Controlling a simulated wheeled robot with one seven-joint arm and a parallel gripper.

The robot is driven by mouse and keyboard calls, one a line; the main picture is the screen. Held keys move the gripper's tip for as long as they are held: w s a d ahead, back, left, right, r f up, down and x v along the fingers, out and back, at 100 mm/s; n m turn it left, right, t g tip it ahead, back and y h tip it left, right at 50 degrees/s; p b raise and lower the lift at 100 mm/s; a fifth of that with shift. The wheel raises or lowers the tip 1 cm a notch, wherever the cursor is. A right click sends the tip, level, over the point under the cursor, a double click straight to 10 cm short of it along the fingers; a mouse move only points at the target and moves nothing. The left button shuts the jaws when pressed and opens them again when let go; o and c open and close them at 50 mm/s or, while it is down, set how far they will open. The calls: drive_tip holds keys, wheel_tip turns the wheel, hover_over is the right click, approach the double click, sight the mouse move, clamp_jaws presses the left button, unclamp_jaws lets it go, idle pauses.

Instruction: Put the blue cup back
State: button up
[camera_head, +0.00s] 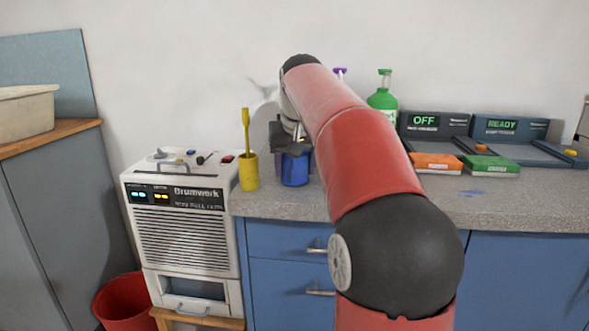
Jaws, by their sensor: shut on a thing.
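The blue cup (294,171) is upright at the counter's left part, just right of a yellow cup. My gripper (290,150) is over it from above, shut on its upper part. My red arm reaches in from the lower right and hides some of the counter behind it. The cup's base appears at the counter surface; I cannot tell whether it touches.
The yellow cup (249,172) with a yellow stick in it stands close left of the blue cup. A white machine (182,230) stands left of the counter. A green bottle (383,97), orange box (436,162) and green box (489,166) are to the right.

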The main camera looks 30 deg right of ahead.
drive_tip(key=o, duration=0.8)
drive_tip(key=shift+f, duration=0.1)
drive_tip(key=shift+r, duration=0.3)
drive_tip(key=p+v, duration=0.1)
drive_tip(key=v, duration=0.9)
drive_tip(key=s+a+f+n, duration=0.1)
drive_tip(key=s+a, duration=0.3)
drive_tip(key=a, duration=0.2)
drive_tip(key=s+a+f+n, duration=0.1)
drive_tip(key=s+a+f, duration=0.1)
drive_tip(key=s+f, duration=0.4)
drive_tip(key=s+a+f+y, duration=0.1)
drive_tip(key=s+a+f, duration=0.2)
drive_tip(key=s+f, duration=0.3)
drive_tip(key=s+a+f+n+t, duration=0.1)
drive_tip(key=s+a+f, duration=0.2)
drive_tip(key=f, duration=1.1)
drive_tip(key=shift+s+a+n, duration=0.15)
drive_tip(key=shift+s+n, duration=0.15)
drive_tip(key=shift+s, duration=1.55)
